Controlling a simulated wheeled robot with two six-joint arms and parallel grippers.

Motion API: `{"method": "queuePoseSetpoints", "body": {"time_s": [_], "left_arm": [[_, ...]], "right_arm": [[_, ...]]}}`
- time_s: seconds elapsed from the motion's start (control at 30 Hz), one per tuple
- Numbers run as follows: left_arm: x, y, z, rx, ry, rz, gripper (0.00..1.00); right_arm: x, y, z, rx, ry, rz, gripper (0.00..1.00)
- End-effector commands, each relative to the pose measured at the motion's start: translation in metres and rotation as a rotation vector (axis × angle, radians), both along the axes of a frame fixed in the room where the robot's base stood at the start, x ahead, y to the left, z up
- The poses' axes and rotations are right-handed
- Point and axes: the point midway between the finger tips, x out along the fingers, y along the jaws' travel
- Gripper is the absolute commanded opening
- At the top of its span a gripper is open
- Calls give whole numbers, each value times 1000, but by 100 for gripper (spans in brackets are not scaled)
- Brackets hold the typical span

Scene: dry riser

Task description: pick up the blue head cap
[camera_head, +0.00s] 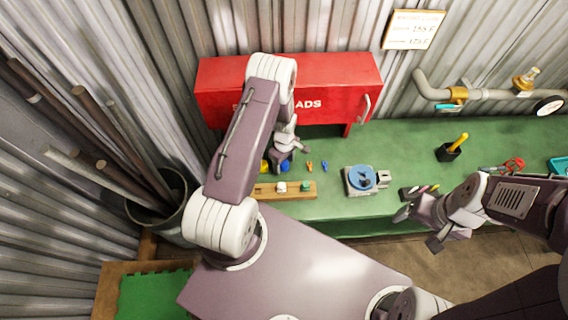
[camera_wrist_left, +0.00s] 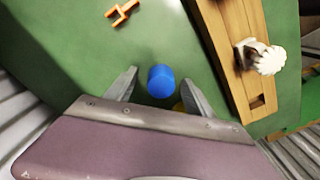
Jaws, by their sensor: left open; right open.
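The blue head cap (camera_wrist_left: 161,81) stands on the green bench top, between the two spread fingers of my left gripper (camera_wrist_left: 158,84) in the left wrist view. I cannot tell whether a finger touches it. In the head view the blue cap (camera_head: 285,167) shows partly under my left gripper (camera_head: 284,150), which reaches down over it, open. My right gripper (camera_head: 419,228) is open and empty near the front edge of the bench, far to the right of the cap.
A yellow piece (camera_head: 264,166) lies close beside the blue cap, partly hidden. A wooden rack (camera_head: 264,190) holding a white piece (camera_head: 282,186) and a green piece stands in front. Small orange (camera_head: 309,166) and blue clips lie to the right. A red cabinet (camera_head: 335,95) stands behind.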

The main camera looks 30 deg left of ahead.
Motion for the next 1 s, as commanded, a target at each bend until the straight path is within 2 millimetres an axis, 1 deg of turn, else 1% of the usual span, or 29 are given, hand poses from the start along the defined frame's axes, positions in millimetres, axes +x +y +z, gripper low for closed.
{"method": "queuePoseSetpoints", "body": {"time_s": [0.07, 0.1, 0.17, 0.2, 0.27, 0.3, 0.33, 0.63, 0.73, 0.87, 0.97, 1.0], "left_arm": [[0, 0, 0, 0, 0, 0, 62], [0, 0, 0, 0, 0, 0, 59], [0, 0, 0, 0, 0, 0, 43], [0, 0, 0, 0, 0, 0, 32], [0, 0, 0, 0, 0, 0, 15], [0, 0, 0, 0, 0, 0, 4], [0, 0, 0, 0, 0, 0, 1], [0, 0, 1, 0, 0, 0, 0], [1, 0, 5, 1, -1, 0, 0], [1, 0, 23, 0, -3, 0, 0], [2, 0, 45, 1, -5, 0, 0], [2, 0, 56, 1, -8, 0, 0]], "right_arm": [[0, 0, 0, 0, 0, 0, 80], [0, 0, 0, 0, 0, 0, 80], [0, 0, 0, 0, 0, 0, 80], [0, 0, 0, 0, 0, 0, 80], [0, 0, 0, 0, 0, 0, 80], [0, 0, 0, 0, 0, 0, 80], [0, 0, 0, 0, 0, 0, 80], [0, 0, 0, 0, 0, 0, 80], [0, 0, -1, 0, 0, 0, 80], [0, 0, -3, 0, 0, 0, 80], [0, 0, -6, 0, 0, 0, 80], [0, 0, -8, 0, 0, 0, 80]]}}
